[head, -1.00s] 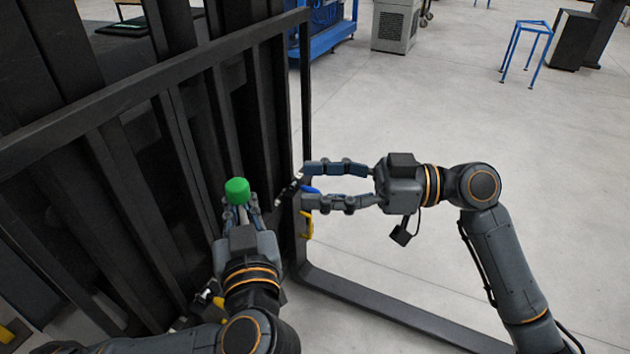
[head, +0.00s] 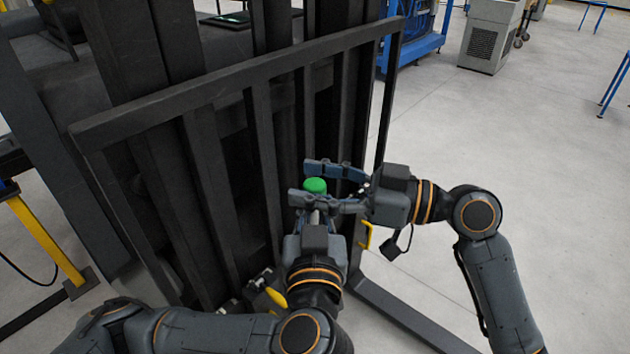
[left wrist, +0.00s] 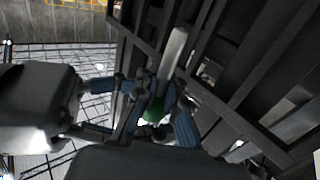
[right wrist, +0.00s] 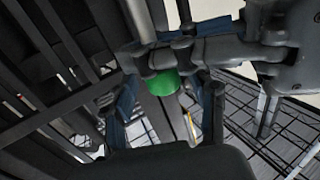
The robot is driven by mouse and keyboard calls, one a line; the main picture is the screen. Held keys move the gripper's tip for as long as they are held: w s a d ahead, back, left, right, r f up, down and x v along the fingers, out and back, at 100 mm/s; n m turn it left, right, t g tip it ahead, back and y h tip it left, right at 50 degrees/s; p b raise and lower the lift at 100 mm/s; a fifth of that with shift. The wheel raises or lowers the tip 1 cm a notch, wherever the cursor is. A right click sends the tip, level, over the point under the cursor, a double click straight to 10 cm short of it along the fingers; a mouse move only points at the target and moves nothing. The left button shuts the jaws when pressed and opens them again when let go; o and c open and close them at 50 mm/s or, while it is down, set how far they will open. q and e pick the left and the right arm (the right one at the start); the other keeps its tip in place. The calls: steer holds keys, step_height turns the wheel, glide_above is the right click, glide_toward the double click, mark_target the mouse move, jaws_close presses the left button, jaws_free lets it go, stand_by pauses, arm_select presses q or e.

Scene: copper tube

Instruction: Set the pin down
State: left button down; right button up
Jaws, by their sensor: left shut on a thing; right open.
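The pin has a green cap (head: 315,186) and a pale metal shaft. My left gripper (head: 317,212) is shut on the pin and holds it in front of the black rack, cap upward in the head view. In the left wrist view, the shaft (left wrist: 173,52) extends beyond the fingers and the cap (left wrist: 153,113) is partly hidden. My right gripper (head: 309,184) is open, with one finger on each side of the cap. In the right wrist view, the cap (right wrist: 163,83) shows between its fingers; I cannot tell whether they touch it.
The black barred rack (head: 250,82) stands close behind both grippers. A yellow handle (head: 366,236) is just below the right gripper. A dark fork (head: 405,315) runs along the floor. The pale floor (head: 510,130) to the right is open.

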jaws_close()
arm_select(q)
steer(key=c, duration=1.3)
jaws_free()
steer(key=shift+c, duration=0.2)
